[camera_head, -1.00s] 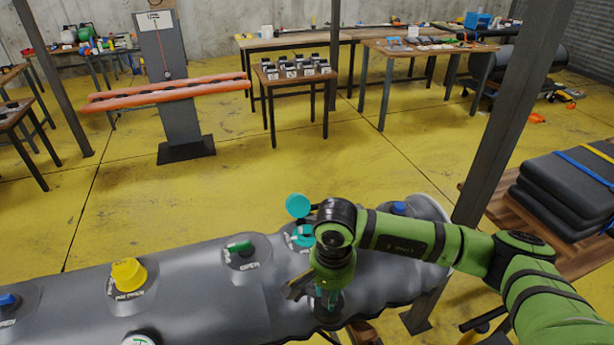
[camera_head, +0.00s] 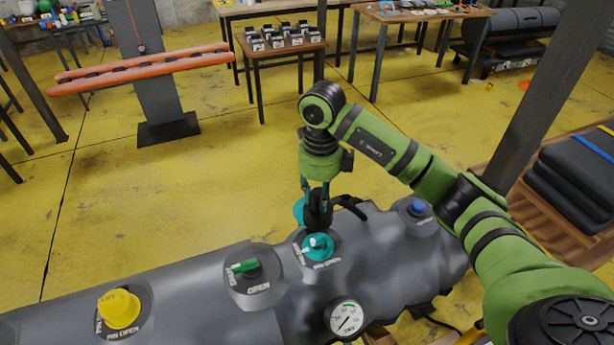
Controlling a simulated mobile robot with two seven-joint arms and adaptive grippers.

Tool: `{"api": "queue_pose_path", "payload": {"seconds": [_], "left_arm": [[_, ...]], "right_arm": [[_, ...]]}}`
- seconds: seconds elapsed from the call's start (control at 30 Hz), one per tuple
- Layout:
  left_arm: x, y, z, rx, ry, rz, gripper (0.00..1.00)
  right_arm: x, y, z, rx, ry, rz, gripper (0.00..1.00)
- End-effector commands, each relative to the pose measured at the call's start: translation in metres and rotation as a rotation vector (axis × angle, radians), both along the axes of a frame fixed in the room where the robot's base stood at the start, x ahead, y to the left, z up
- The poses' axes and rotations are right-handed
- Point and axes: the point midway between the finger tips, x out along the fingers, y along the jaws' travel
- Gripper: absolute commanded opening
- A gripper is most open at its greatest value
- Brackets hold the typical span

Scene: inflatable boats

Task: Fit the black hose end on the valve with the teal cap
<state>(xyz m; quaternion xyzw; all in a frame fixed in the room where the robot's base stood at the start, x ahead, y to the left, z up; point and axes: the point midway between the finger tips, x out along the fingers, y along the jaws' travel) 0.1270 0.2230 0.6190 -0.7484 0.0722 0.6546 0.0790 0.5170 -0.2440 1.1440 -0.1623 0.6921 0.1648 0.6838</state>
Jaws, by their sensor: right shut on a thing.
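The teal valve (camera_head: 317,247) sits on top of the grey inflatable tube, with a white part at its middle. Its round teal cap (camera_head: 298,211) stands open behind it, partly hidden by my gripper. My right gripper (camera_head: 317,200) points down just above and behind the valve. It is shut on a black piece, which looks like the black hose end (camera_head: 318,214). The hose end appears apart from the valve, though the gap is hard to judge. A black strip, perhaps the hose, shows to its right. My left gripper is not in view.
The grey tube (camera_head: 200,290) also carries a green valve (camera_head: 245,266), a yellow cap (camera_head: 118,308), a blue cap (camera_head: 417,208) and a pressure gauge (camera_head: 346,317). A dark post (camera_head: 545,100) stands right of my arm.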

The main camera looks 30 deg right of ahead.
Motion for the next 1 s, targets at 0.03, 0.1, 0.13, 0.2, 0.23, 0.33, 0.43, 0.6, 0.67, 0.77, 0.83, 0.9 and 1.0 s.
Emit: {"api": "queue_pose_path", "payload": {"seconds": [0.03,0.1,0.13,0.2,0.23,0.33,0.43,0.6,0.67,0.77,0.83,0.9,1.0], "left_arm": [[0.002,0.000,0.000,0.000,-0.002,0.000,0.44],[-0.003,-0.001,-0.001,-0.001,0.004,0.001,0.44],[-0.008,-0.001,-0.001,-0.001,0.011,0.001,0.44],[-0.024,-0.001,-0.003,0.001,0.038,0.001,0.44],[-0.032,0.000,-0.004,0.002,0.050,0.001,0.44],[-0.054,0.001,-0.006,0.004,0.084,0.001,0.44],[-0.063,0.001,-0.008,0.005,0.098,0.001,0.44],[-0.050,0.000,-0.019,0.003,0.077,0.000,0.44],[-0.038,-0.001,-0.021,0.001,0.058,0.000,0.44],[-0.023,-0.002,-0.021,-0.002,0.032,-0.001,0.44],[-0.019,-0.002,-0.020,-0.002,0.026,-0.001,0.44],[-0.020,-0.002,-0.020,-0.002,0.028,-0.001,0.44],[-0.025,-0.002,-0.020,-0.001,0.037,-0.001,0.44]], "right_arm": [[0.000,0.000,0.000,0.000,0.000,-0.002,0.00],[0.000,0.000,-0.002,0.000,0.000,-0.002,0.00],[0.000,0.000,-0.003,0.000,0.001,-0.003,0.00],[0.000,0.000,-0.007,0.000,0.000,-0.003,0.00],[0.000,0.000,-0.008,0.000,0.000,-0.003,0.00],[0.000,0.000,-0.016,0.001,0.000,-0.002,0.00],[-0.001,0.000,-0.026,0.000,0.002,-0.001,0.00],[-0.001,0.000,-0.044,0.000,-0.001,-0.001,0.00],[-0.001,0.000,-0.048,0.000,-0.001,0.000,0.00],[-0.001,0.000,-0.050,0.000,-0.001,0.000,0.00],[-0.001,0.000,-0.050,0.000,-0.002,0.000,0.00],[-0.001,0.000,-0.050,0.000,-0.002,0.000,0.00],[-0.001,0.000,-0.050,0.000,-0.001,0.000,0.00]]}}
